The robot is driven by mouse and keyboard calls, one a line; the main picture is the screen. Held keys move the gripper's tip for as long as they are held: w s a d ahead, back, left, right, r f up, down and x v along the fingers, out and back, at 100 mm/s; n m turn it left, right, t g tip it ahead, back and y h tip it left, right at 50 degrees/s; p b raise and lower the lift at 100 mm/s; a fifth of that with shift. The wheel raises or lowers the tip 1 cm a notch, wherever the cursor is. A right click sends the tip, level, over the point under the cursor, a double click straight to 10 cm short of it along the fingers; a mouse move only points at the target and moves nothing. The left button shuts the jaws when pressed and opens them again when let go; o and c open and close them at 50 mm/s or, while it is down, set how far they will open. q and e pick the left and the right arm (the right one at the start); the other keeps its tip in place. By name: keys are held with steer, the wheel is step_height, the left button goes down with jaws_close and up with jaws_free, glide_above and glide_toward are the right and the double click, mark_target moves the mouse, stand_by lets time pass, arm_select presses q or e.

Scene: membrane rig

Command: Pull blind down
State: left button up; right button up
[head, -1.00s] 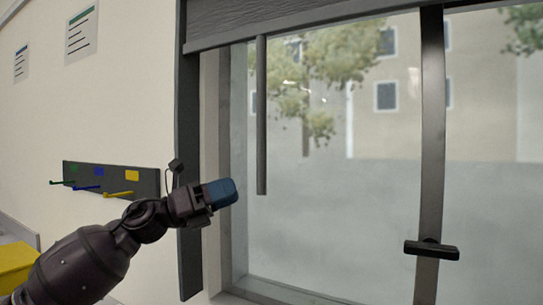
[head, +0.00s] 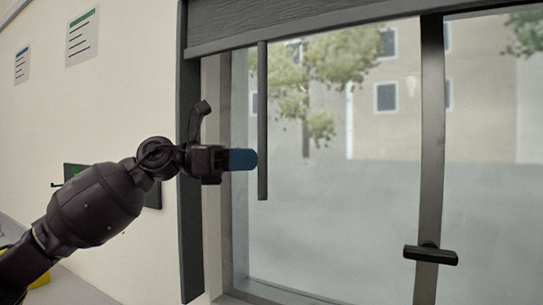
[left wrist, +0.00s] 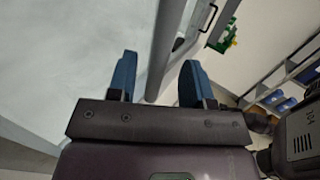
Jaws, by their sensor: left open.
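The dark grey blind (head: 290,25) is rolled up across the top of the window. A thin grey pull rod (head: 262,110) hangs straight down from its bottom edge. My left gripper (head: 250,159) is level with the lower part of the rod, its blue fingers just left of it or at it. In the left wrist view the fingers (left wrist: 157,68) are apart, and the rod (left wrist: 166,45) shows in the gap between them. I cannot tell if either finger touches it. My right gripper is not in view.
The window's dark left frame post (head: 190,220) stands behind my left wrist. A window handle (head: 430,254) sticks out from the middle post (head: 432,150) at right. A dark hook board (head: 75,172) on the wall is partly hidden by my arm. The glass around the rod is clear.

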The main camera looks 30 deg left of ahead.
arm_select(q)
steer(key=shift+p+x, duration=0.5)
steer(key=shift+x, duration=2.05)
jaws_close()
